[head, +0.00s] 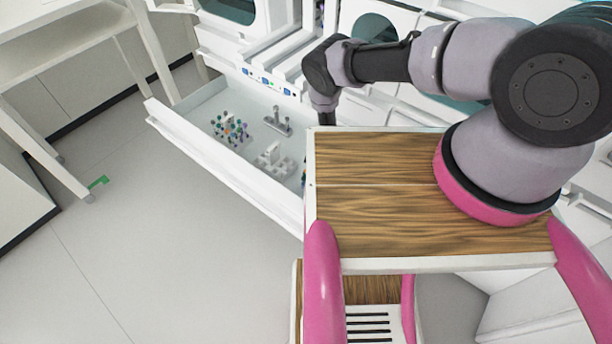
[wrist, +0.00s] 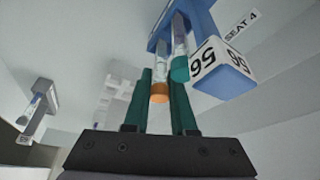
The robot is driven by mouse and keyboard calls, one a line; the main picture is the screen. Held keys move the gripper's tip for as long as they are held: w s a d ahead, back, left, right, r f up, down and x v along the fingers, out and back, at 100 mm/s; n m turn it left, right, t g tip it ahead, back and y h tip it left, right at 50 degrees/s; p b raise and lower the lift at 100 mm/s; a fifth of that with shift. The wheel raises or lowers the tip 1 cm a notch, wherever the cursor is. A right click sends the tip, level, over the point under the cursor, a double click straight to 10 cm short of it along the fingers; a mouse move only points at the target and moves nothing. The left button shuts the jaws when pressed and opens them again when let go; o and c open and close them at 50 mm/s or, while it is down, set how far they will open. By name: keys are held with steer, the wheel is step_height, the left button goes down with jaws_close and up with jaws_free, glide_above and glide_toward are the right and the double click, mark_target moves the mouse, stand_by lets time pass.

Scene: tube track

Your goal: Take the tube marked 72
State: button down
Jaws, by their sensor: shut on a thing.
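In the wrist view, the two green fingers of my gripper (wrist: 161,98) are closed on a clear tube with an orange cap (wrist: 159,93). Its far end reaches up to a blue holder (wrist: 200,18); I cannot tell whether it is seated in it. A second tube with a teal cap (wrist: 180,70) stands close beside it, next to the right finger. No number can be read on either tube, so I cannot tell which is marked 72. A block on the holder (wrist: 222,68) bears figures like 95 or 56. The head view hides my gripper behind the wooden top.
A white "SEAT 4" label (wrist: 243,25) is beside the holder. Another small holder (wrist: 38,110) stands at left. In the head view, the open drawer (head: 190,137) holds a rack of coloured-cap tubes (head: 230,130), a small grey stand (head: 278,122) and a white rack (head: 272,160).

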step_height(320, 180, up, 10)
steer(key=shift+f, duration=0.1)
stand_by(0.4)
